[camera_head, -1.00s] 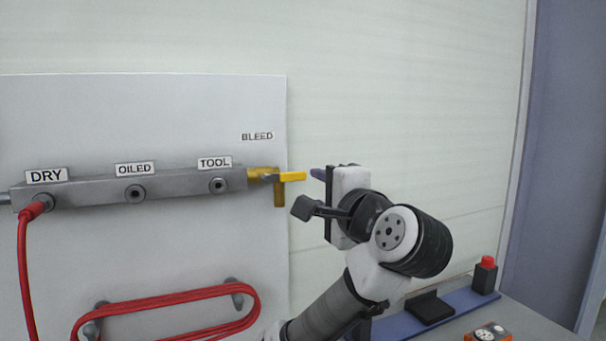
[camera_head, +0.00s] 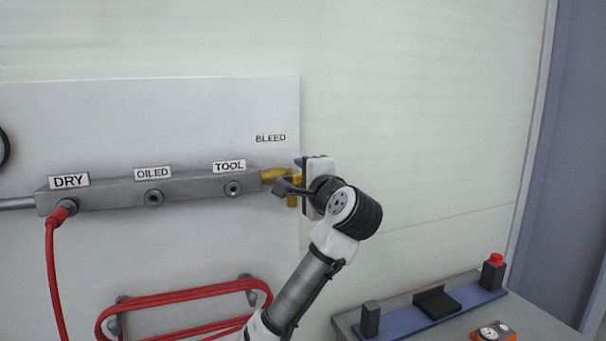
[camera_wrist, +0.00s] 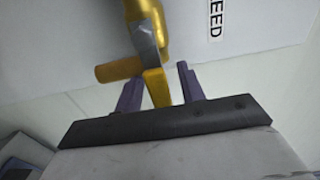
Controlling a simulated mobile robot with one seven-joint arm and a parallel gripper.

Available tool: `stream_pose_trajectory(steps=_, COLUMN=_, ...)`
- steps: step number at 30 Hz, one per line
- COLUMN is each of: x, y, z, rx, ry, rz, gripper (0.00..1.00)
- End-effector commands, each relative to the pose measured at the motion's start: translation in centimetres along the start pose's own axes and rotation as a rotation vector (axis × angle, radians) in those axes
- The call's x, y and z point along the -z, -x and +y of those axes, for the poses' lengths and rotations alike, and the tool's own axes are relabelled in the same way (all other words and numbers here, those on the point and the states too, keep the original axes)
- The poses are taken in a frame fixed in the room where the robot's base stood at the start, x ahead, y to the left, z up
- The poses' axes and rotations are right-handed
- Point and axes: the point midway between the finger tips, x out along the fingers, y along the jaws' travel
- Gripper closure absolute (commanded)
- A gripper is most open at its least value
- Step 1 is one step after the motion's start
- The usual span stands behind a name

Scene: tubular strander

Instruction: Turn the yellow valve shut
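The yellow valve (camera_head: 273,176) sits at the right end of the grey manifold bar (camera_head: 110,193), below the BLEED label (camera_head: 271,138). In the head view its handle is mostly hidden behind my wrist. In the wrist view the yellow handle (camera_wrist: 157,88) points down between the two purple fingers of my gripper (camera_wrist: 157,84). The fingers are open, with a gap on each side of the handle. A brass outlet stub (camera_wrist: 118,70) lies left of the handle, close to the left finger's tip.
A red hose (camera_head: 55,270) plugs into the DRY port. A coiled red hose (camera_head: 190,294) hangs on hooks below the bar. A bench at lower right bears a blue rail (camera_head: 405,325), black blocks and a red-topped block (camera_head: 493,272). The wall right of the panel is clear.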

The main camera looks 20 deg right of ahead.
Motion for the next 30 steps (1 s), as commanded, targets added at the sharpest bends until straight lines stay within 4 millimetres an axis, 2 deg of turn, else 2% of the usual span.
stream_pose_trajectory(steps=5, x=0.01, y=0.02, z=0.02, rx=0.0, ry=0.0, rz=0.0, gripper=0.62)
stream_pose_trajectory(steps=12, x=0.02, y=0.05, z=0.0, rx=0.0, ry=0.0, rz=0.0, gripper=0.94)
stream_pose_trajectory(steps=14, x=0.01, y=0.05, z=0.01, rx=0.0, ry=0.0, rz=0.0, gripper=1.0)
stream_pose_trajectory(steps=30, x=0.1, y=0.08, z=-0.27, rx=-0.001, ry=0.064, rz=0.002, gripper=1.0)
